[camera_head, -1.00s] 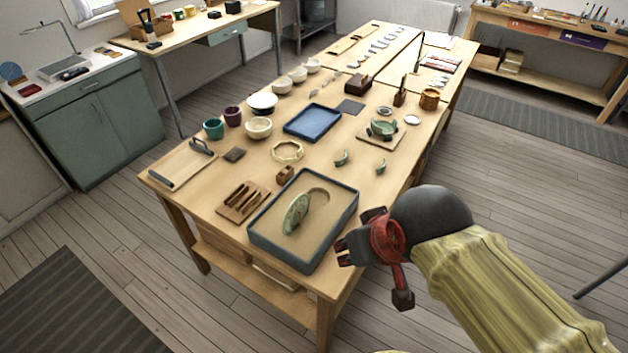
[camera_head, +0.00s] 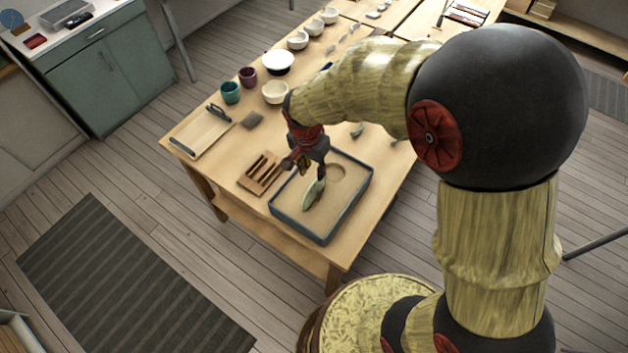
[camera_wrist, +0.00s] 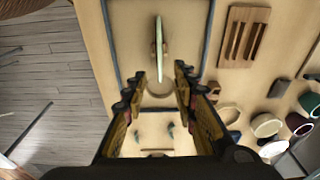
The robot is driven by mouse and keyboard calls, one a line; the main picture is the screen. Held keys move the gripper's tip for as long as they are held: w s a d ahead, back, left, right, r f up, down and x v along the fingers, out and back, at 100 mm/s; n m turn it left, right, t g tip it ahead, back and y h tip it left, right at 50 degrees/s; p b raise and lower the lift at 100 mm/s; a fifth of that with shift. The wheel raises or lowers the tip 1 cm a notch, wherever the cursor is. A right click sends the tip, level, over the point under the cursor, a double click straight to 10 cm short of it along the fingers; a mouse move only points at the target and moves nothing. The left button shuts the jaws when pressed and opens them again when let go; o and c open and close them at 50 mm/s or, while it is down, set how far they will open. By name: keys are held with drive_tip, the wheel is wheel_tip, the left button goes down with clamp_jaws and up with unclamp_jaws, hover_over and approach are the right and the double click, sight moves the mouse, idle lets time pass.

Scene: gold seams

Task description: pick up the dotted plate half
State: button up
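The plate half (camera_head: 314,194), pale green and speckled, stands on edge in the sand of a dark-rimmed tray (camera_head: 350,208) near the table's front corner. In the wrist view the plate half (camera_wrist: 159,48) shows edge-on as a thin upright sliver. My gripper (camera_head: 312,171) is above the tray, just over the plate half's upper end. In the wrist view my gripper (camera_wrist: 156,77) has its two fingers spread wide, with nothing between them. The plate half lies ahead of the gap, roughly in line with it. I cannot tell how far the tips are from its edge.
A wooden rack with dark tools (camera_head: 262,172) sits close left of the tray. A board (camera_head: 202,138), teal cup (camera_head: 231,92), purple cup (camera_head: 248,77) and white bowls (camera_head: 277,62) stand farther back. A round hollow (camera_head: 328,172) shows in the sand. My arm hides the table's right side.

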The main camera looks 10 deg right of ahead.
sight(314, 182)
drive_tip(key=shift+a+f, duration=0.2)
drive_tip(key=shift+f, duration=0.5)
drive_tip(key=f, duration=0.4)
drive_tip(key=d+f+b, duration=0.1)
drive_tip(key=f, duration=0.2)
drive_tip(key=shift+w+f, duration=0.1)
drive_tip(key=shift+w, duration=0.2)
drive_tip(key=shift+c, duration=0.8)
clamp_jaws()
